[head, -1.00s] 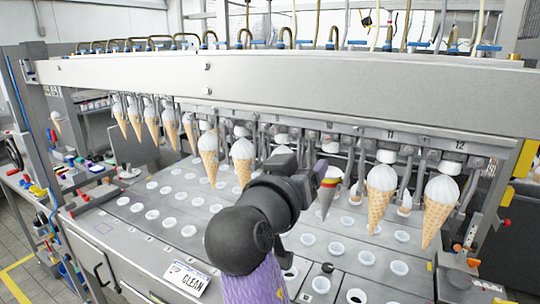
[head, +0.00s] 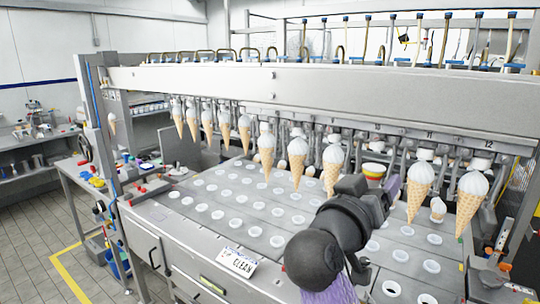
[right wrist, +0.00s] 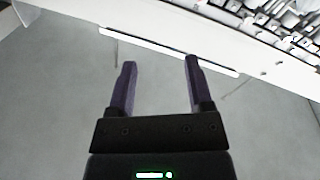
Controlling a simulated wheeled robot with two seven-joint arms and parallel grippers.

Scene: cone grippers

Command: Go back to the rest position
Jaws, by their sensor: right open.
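My right arm reaches in from the bottom of the head view, with its right gripper (head: 391,190) in front of the machine. The purple fingers are only partly visible there. In the right wrist view the right gripper (right wrist: 160,75) has its two purple fingers apart with nothing between them. Pale grey floor or panel shows below it. My left gripper is not in view.
Several ice-cream cones (head: 417,190) hang under the long steel machine beam (head: 200,85). The machine deck (head: 190,225) has rows of white-rimmed holes and a "CLEAN" sign (head: 238,262). A side table (head: 75,165) with small items stands left. Tiled floor (head: 40,225) is open at the left.

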